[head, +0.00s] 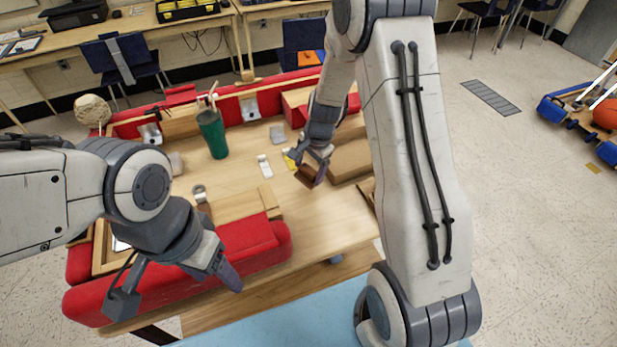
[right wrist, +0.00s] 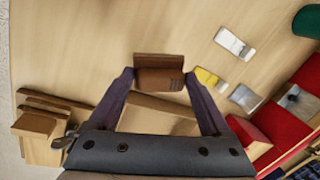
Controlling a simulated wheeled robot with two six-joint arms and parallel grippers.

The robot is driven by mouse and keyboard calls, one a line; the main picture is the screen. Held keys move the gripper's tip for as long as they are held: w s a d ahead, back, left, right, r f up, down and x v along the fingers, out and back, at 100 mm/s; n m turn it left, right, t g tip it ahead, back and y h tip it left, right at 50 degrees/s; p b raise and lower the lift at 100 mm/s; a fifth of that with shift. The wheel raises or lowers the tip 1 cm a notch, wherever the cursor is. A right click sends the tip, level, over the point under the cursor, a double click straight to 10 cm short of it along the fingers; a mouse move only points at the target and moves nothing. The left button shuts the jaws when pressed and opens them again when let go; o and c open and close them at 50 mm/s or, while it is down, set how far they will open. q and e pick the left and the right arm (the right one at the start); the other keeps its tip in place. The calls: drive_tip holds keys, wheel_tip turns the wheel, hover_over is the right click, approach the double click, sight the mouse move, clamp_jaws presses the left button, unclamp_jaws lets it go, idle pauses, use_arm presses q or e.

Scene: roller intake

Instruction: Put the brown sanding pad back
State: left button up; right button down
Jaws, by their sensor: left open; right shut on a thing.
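The brown sanding pad (head: 307,176) is between the fingers of my right gripper (head: 312,168) in the head view. In the right wrist view the pad (right wrist: 159,76) sits between the two fingertips of the right gripper (right wrist: 160,80), over bare wooden table top. I cannot tell whether it touches the table.
On the table (head: 310,225) are a green cup (head: 213,135), a white piece (head: 264,166), a yellow piece (right wrist: 207,77) and a grey square (right wrist: 244,97). Brown wooden blocks (head: 350,160) lie right of the right gripper. Red padding (head: 250,236) borders the left part. The table's front right is clear.

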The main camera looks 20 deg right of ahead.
sight(308, 178)
drive_tip(key=shift+a+f+b, duration=0.1)
drive_tip(key=shift+f+b, duration=0.25)
drive_tip(key=shift+f, duration=1.75)
unclamp_jaws()
